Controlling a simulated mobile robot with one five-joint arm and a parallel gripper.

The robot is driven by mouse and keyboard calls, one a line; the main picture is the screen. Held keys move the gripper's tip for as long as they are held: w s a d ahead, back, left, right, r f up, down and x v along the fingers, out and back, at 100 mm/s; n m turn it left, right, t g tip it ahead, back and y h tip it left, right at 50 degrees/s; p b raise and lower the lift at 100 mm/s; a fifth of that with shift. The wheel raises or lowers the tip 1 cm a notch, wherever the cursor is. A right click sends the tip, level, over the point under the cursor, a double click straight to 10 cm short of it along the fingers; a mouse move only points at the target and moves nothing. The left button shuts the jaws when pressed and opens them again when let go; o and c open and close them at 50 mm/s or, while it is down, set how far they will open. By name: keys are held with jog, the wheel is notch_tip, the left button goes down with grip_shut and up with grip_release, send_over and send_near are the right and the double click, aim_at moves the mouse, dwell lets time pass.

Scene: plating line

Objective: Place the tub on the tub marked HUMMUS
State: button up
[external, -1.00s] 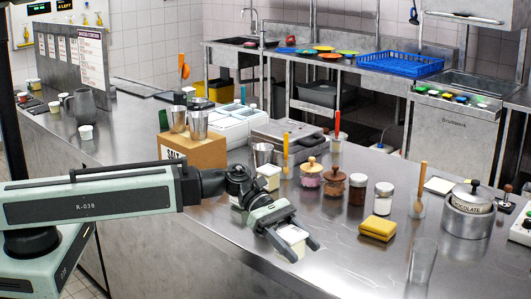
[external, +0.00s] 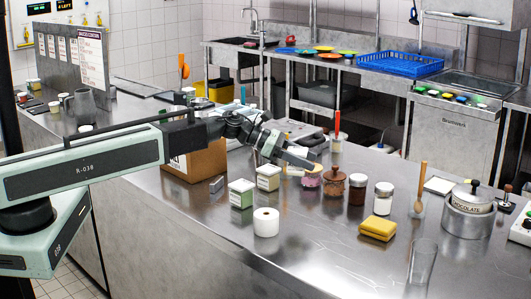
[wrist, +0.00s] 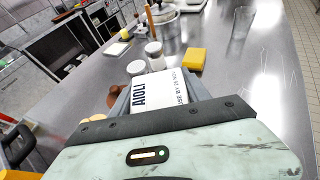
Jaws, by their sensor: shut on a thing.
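My gripper (external: 316,152) is raised over the counter, level with the small jars behind it. It is shut on a white tub whose lid label reads AIOLI (wrist: 160,90), clear in the wrist view; in the external view this tub is mostly hidden by the fingers. Two similar tubs with pale lids stand on the counter below and left of my gripper: a greenish one (external: 241,194) in front and a cream one (external: 268,177) just behind it to the right. Their labels are too small to read, so I cannot tell which is marked HUMMUS.
A white roll (external: 266,222) stands in front of the two tubs. A cardboard box (external: 197,160) is to their left. A yellow sponge (external: 378,228) and clear glass (external: 422,262) are farther right.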

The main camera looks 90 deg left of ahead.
aim_at(277, 168)
jog(key=s+a+r+n+y+p, duration=0.1)
jog(key=s+a+r, duration=0.1)
jog(key=s+a, duration=0.35)
jog(key=s+a+r+n+y+p, duration=0.1)
jog(key=s+a+r+y+p, duration=0.1)
jog(key=a, duration=0.7)
notch_tip(277, 168, down, 9)
jog(key=b, duration=0.8)
jog(key=shift+r+b, duration=0.1)
jog(key=shift+b, duration=0.25)
jog(key=shift+r, duration=0.25)
jog(key=shift+f, duration=0.15)
jog(key=o, duration=1.6)
jog(key=shift+c, duration=0.2)
